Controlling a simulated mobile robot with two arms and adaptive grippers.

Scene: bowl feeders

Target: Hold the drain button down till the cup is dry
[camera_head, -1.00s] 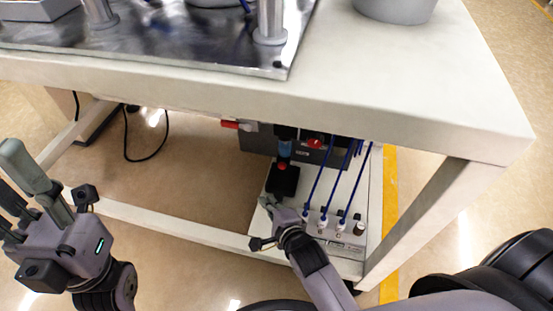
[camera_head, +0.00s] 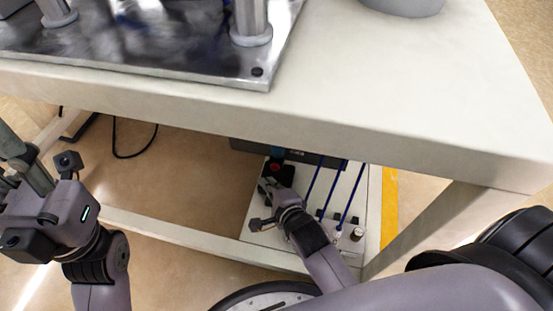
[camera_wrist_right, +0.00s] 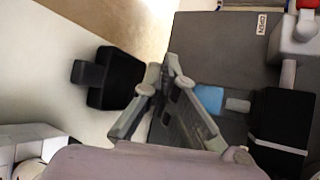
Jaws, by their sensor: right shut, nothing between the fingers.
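My right gripper (camera_head: 267,187) is under the table, shut and empty. Its fingertips (camera_wrist_right: 164,72) meet in the right wrist view, between the blue cup and a black block. The light blue cup (camera_wrist_right: 209,97) hangs from a black unit (camera_wrist_right: 279,118); the fingers partly cover it. In the head view a red button (camera_head: 275,168) shows just beyond my right fingertips, under the cup. I cannot tell whether they touch, or how much liquid the cup holds. My left gripper (camera_head: 20,160) is at the left edge, away from the unit, its fingers partly cut off.
The white tabletop (camera_head: 350,110) overhangs the right arm. A crossbar (camera_head: 180,232) runs low in front, and a table leg (camera_head: 420,215) stands to the right. Blue tubes (camera_head: 336,186) rise close right of the gripper. A black block (camera_wrist_right: 122,78) lies beside the fingertips.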

